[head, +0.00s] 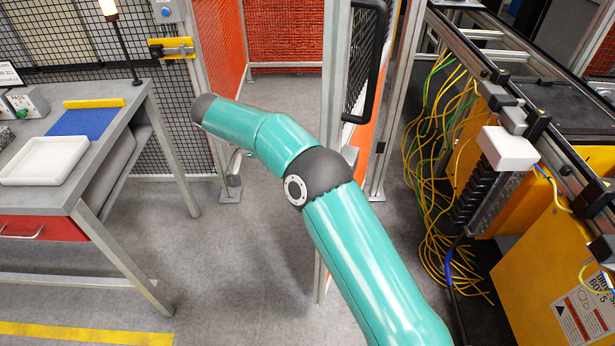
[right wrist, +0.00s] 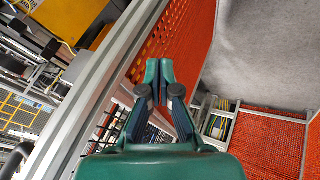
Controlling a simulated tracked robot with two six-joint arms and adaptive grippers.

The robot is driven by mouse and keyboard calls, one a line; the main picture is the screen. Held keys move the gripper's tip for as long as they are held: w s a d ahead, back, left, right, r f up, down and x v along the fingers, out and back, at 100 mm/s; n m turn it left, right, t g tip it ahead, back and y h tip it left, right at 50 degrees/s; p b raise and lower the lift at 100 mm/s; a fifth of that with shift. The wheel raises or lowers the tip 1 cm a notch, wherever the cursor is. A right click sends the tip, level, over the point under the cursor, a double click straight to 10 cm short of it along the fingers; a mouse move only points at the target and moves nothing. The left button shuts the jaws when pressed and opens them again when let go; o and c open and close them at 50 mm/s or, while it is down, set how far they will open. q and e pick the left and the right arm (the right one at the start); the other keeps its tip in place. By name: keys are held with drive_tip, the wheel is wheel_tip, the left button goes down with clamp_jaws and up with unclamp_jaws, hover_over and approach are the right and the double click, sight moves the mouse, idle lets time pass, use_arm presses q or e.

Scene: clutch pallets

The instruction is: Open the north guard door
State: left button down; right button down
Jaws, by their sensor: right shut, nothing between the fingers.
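The guard door (head: 337,110) stands swung open in the head view, seen nearly edge-on, with black mesh above an orange panel. In the right wrist view my right gripper (right wrist: 160,76) is shut and empty, close to an orange perforated panel (right wrist: 180,40) and a metal frame (right wrist: 95,85). Contact cannot be told. My left gripper is out of view.
A grey workbench (head: 75,185) with a white tray (head: 45,158) and blue mat (head: 82,121) stands at the left. Yellow cabinets (head: 540,230), loose cables (head: 440,200) and a conveyor (head: 575,100) crowd the right. The floor between bench and door is clear.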

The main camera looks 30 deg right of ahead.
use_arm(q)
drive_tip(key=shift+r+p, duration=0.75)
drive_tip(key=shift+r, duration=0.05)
use_arm(e)
drive_tip(key=s+d+f, duration=0.3)
drive_tip(key=d, duration=0.1)
drive_tip(key=shift+s+d+f, duration=0.15)
drive_tip(key=shift+s+d, duration=0.2)
drive_tip(key=shift+s, duration=0.05)
